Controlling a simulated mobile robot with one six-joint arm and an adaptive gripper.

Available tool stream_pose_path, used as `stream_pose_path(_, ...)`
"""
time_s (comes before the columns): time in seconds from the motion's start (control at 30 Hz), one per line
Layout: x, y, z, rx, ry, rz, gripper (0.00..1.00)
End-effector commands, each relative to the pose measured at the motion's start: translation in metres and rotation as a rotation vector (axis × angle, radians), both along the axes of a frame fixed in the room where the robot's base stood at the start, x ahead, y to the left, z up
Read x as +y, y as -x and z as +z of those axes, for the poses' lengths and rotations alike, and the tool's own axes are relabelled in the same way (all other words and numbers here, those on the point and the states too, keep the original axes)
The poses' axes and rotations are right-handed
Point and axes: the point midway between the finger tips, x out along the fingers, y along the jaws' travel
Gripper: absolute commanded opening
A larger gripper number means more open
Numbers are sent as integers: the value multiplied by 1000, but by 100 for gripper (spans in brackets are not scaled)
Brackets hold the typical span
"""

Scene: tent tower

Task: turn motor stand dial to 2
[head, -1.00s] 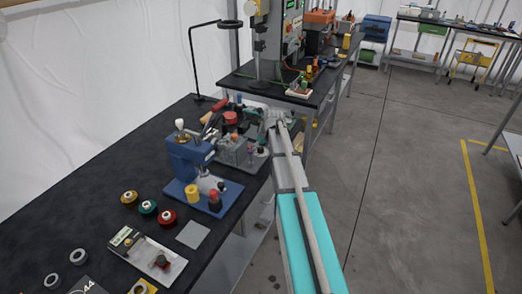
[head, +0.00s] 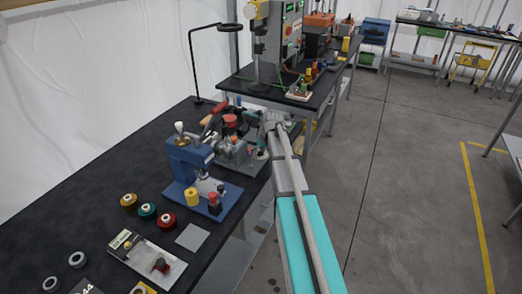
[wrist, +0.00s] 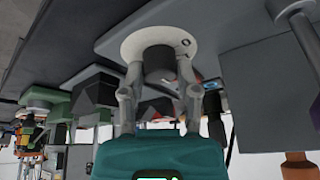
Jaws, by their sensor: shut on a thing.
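The motor stand dial shows in the wrist view as a dark round knob (wrist: 159,64) on a white disc (wrist: 140,38) with small dark marks. The disc sits on a grey housing. My gripper (wrist: 160,80) has one finger on each side of the knob and is shut on it. The marks are too small to read, so the setting cannot be told. In the head view my gripper (head: 258,126) is at the grey bench equipment (head: 233,151) behind the blue press. My arm and gripper hide the dial there.
The blue press (head: 188,160) stands close to the left of my gripper on the black bench (head: 95,190). Red, green and yellow spools (head: 147,210) lie in front. A tall grey machine (head: 270,45) stands on the farther bench.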

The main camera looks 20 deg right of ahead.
Motion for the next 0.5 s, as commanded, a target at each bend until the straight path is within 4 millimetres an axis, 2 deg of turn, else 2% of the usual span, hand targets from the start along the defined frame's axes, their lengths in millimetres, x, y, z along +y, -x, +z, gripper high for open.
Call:
stream_pose_path(0.37,0,0,0,0,1,-38,0)
stream_pose_path(0.4,0,0,0,0,1,-38,43)
stream_pose_path(0.5,0,0,0,0,1,-38,62)
